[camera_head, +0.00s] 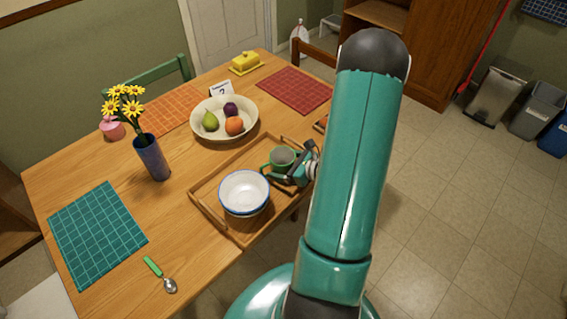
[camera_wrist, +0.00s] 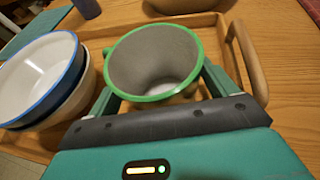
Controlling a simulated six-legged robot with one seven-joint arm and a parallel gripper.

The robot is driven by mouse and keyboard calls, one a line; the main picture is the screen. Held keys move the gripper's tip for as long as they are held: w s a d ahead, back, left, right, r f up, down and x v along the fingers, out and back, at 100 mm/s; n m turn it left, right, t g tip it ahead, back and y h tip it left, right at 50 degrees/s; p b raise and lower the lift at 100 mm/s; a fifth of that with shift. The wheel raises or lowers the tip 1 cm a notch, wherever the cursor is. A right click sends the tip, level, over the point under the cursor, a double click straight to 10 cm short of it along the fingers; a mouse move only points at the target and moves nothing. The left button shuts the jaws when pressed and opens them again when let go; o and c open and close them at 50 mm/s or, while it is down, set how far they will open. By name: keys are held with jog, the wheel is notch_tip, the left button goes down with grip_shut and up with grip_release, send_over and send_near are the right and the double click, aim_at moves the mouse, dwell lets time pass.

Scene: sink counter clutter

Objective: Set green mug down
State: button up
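The green mug (camera_head: 282,158) is upright, with a grey inside and a handle on its left, over the right part of the wooden tray (camera_head: 228,158). My gripper (camera_head: 293,172) has its fingers on either side of the mug. In the wrist view the mug (camera_wrist: 152,62) fills the space between the two fingers, which look pressed against its sides. The mug's base is hidden, so I cannot tell whether it touches the tray floor.
Stacked white bowls with blue rims (camera_head: 244,192) stand in the tray, left of the mug and close to it. A fruit bowl (camera_head: 200,128) stands behind the tray. A blue vase (camera_head: 151,158) with yellow flowers and a spoon (camera_head: 169,285) are farther left.

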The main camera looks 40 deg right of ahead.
jog(key=shift+o, duration=0.4)
jog(key=shift+r, duration=0.1)
jog(key=shift+s+d+r, duration=0.1)
jog(key=shift+r, duration=0.05)
jog(key=v, duration=1.2)
jog(key=w+a+r+n+g+y, duration=0.2)
jog(key=w+a+r+n+g, duration=0.15)
jog(key=a+r+n, duration=0.4)
jog(key=w+a+r+n+g+y, duration=0.2)
jog(key=a+r+n+g, duration=0.25)
jog(key=a+n, duration=0.6)
jog(key=s+a+r+n+h, duration=0.5)
jog(key=a+r+n+h, duration=0.2)
jog(key=a+r+n, duration=0.5)
jog(key=r+n, duration=0.1)
jog(key=n, duration=0.1)
jog(key=shift+s+a+n+t, duration=0.2)
jog(key=shift+n+t, duration=0.1)
